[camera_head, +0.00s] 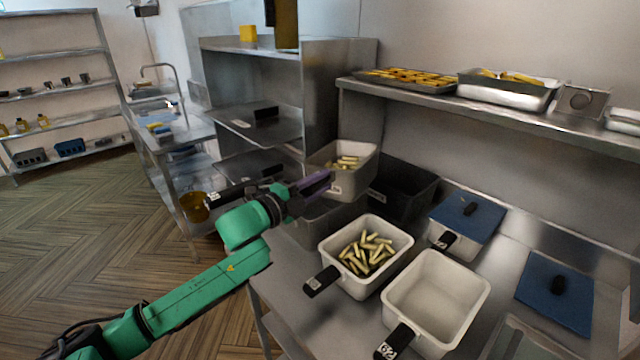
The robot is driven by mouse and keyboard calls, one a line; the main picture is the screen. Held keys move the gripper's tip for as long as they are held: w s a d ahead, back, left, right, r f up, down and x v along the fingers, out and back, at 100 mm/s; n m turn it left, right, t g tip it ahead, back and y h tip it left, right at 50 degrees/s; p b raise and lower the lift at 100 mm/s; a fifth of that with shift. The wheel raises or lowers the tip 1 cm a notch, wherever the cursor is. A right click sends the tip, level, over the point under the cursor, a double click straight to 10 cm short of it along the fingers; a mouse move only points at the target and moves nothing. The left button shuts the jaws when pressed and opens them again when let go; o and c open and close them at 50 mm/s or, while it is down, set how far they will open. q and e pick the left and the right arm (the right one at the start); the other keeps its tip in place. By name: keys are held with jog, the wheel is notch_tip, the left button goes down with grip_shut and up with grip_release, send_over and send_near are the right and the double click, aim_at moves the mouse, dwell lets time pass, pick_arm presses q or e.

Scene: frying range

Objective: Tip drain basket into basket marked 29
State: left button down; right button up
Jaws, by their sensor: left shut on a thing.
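The drain basket (349,184), pale and square with a purple handle (316,182), holds several yellow-green sticks and looks about level. My left gripper (298,193) is shut on its handle, at the basket's left. A white basket (408,241) in front of it, with a black handle, holds a heap of similar sticks. An empty white basket (437,302) stands to the right of that; its handle carries a white mark that I cannot read surely. I cannot tell which basket is marked 29. My right gripper is not in view.
A black bin (403,192) stands right of the drain basket. Blue lids (466,217) with dark knobs lie at the right. A metal shelf (500,114) with trays hangs above the counter. A metal rack (340,90) stands behind.

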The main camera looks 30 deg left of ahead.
pick_arm(q)
jog(key=r+n, duration=0.1)
jog(key=n, duration=0.1)
jog(key=r+n+t+p, duration=0.1)
jog(key=n, duration=0.1)
jog(key=shift+w+r, duration=0.2)
jog(key=shift+r, duration=0.2)
jog(key=n, duration=0.2)
jog(key=a+n+t+p, duration=0.1)
jog(key=r+n+y, duration=0.1)
jog(key=n, duration=0.1)
jog(key=shift+s+a+n+t, duration=0.15)
jog(key=shift+a+n+t, duration=0.15)
jog(key=a+f+n+t+y, duration=0.1)
jog(key=a+f+n+y, duration=0.3)
jog(key=n, duration=0.7)
jog(key=shift+a+p, duration=0.4)
jog(key=shift+a, duration=0.35)
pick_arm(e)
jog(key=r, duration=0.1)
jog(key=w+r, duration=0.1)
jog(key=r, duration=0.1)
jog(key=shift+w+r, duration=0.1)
